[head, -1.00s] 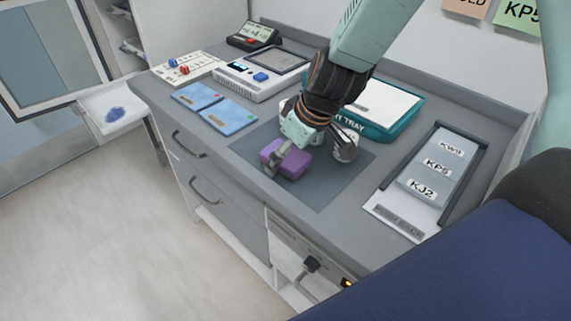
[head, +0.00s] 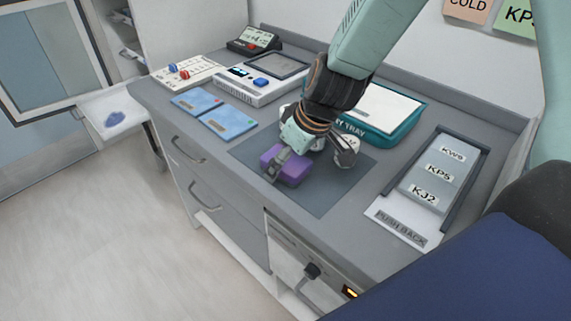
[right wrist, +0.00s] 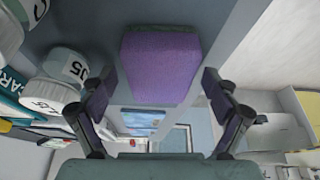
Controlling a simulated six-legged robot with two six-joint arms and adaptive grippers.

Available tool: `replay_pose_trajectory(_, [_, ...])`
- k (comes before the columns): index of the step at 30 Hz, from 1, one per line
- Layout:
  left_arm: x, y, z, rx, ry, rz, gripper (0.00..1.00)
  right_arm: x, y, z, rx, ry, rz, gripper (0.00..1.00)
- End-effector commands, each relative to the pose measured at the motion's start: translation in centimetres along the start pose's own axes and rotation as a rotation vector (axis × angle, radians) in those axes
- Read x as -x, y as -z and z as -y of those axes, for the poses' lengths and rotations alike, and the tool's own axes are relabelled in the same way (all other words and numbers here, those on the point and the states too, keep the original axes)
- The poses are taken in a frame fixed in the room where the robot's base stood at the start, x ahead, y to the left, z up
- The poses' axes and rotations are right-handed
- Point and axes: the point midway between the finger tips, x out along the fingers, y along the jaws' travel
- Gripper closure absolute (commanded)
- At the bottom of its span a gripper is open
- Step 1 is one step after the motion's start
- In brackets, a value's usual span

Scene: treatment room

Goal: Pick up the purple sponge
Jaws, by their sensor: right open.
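The purple sponge (head: 292,174) lies on the dark grey mat (head: 322,202) on the counter. My right gripper (head: 306,163) is over the mat with its fingers open; one finger shows in front of the sponge's left part. In the right wrist view the sponge (right wrist: 160,68) shows between and beyond the two spread fingers of the right gripper (right wrist: 162,92), with a gap on both sides. It is not gripped. My left gripper is not in view.
White labelled pots (right wrist: 62,68) stand close beside the gripper. A teal tray (head: 385,133) is behind it. Blue cards (head: 228,121) and a grey device (head: 262,82) are to the left. A rack of labelled cards (head: 437,176) is to the right. The mat's front part is clear.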

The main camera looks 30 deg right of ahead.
Motion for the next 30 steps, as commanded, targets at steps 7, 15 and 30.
replay_pose_trajectory(7, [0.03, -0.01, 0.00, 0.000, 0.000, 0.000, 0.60, 0.04, 0.02, 0.00, 0.000, 0.000, 0.000, 0.22])
replay_pose_trajectory(15, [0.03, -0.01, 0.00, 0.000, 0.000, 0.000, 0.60, 0.03, 0.02, 0.00, 0.000, 0.000, 0.000, 0.45])
replay_pose_trajectory(30, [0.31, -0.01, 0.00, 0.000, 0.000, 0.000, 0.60, 0.26, 0.10, 0.00, 0.000, 0.000, 0.000, 0.51])
